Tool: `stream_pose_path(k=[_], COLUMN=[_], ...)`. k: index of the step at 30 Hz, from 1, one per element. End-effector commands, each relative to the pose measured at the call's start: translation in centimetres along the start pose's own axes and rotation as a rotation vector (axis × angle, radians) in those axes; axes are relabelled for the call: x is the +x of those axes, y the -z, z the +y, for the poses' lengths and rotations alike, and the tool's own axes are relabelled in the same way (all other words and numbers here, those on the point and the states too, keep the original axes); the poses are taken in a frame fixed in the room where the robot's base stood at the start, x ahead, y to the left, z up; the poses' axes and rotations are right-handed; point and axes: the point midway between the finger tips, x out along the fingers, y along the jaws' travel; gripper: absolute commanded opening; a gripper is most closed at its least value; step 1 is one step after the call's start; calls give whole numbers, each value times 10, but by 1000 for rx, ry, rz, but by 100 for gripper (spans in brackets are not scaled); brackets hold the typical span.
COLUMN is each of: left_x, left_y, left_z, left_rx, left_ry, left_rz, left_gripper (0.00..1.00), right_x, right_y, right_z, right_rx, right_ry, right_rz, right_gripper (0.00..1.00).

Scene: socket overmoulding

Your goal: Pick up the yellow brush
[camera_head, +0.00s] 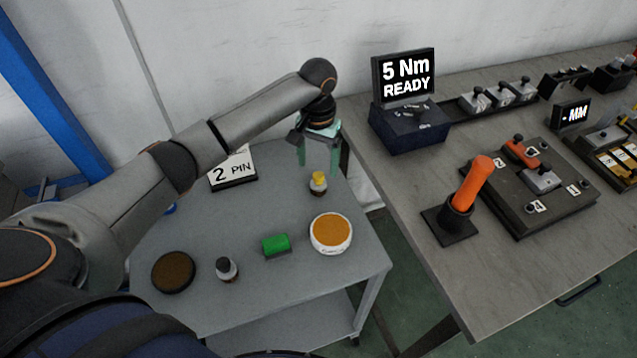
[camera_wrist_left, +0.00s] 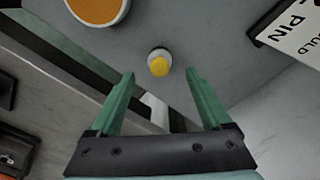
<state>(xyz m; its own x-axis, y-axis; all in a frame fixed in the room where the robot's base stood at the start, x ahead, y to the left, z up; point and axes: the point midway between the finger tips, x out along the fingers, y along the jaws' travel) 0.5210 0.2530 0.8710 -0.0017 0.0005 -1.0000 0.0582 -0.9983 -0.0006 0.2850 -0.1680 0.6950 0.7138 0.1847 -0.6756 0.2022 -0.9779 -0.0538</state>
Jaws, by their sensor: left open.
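My right gripper is not in view.
A workbench (camera_head: 420,190) with a torque display stands close on the right.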

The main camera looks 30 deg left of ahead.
Motion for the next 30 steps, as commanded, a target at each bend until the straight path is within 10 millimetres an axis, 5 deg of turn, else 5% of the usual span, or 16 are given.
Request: stream_pose_path(k=[15, 24, 30], left_x=[59, 64, 64], left_y=[1, 2, 2], left_z=[0, 1, 1], left_rx=[0, 1, 1], left_ry=[0, 0, 0], left_rz=[0, 3, 2], left_gripper=[82, 82, 61], right_x=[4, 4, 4], right_y=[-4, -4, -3], right_z=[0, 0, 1], right_rx=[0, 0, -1], right_ry=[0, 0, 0], right_rz=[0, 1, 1], right_gripper=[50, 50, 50])
